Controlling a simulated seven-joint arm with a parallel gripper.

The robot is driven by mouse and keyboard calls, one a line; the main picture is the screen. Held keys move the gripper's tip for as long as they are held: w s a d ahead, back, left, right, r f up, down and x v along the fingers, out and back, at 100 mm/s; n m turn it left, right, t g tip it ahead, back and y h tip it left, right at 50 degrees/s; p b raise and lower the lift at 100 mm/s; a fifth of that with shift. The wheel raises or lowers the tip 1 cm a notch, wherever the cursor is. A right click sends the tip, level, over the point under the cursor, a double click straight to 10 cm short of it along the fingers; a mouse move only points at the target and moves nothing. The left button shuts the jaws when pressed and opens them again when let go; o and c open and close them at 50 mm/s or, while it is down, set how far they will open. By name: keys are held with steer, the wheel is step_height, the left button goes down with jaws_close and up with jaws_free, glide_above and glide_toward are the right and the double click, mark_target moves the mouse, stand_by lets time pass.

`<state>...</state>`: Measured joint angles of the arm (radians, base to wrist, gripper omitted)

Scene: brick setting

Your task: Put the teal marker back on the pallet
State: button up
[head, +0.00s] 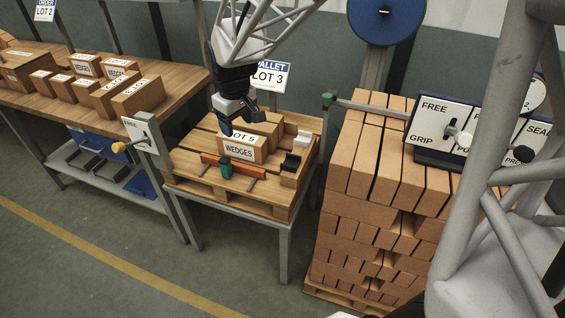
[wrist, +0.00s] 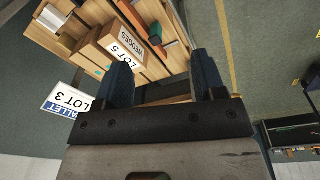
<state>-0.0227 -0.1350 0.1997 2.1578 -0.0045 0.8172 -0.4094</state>
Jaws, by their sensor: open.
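A small teal block-like thing (head: 225,167), which I take for the marker, stands at the front of the pallet (head: 190,162), by a red-orange bar (head: 210,159). In the wrist view a teal piece (wrist: 156,28) shows beside the bar, partly hidden. The pallet (wrist: 158,63) shows there too. My gripper (head: 243,121) is open and empty, just above and behind the cardboard box marked LOT 5 WEDGES (head: 239,151). In the wrist view the open fingers (wrist: 163,84) have pallet slats and a dark gap between them.
A black holder (head: 291,163) and a white block (head: 302,138) sit on the pallet's right side. A bench with boxes (head: 100,95) is left. A LOT 3 sign (head: 270,77) stands behind.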

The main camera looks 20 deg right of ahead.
steer(key=s+r+m, duration=0.2)
steer(key=s+r, duration=0.1)
steer(key=s, duration=1)
steer(key=s+d+r+m+t, duration=0.1)
steer(key=s+r+m, duration=0.2)
steer(key=s, duration=1.1)
steer(key=shift+s+d, duration=0.2)
steer(key=shift+d, duration=0.1)
steer(key=shift+r, duration=0.1)
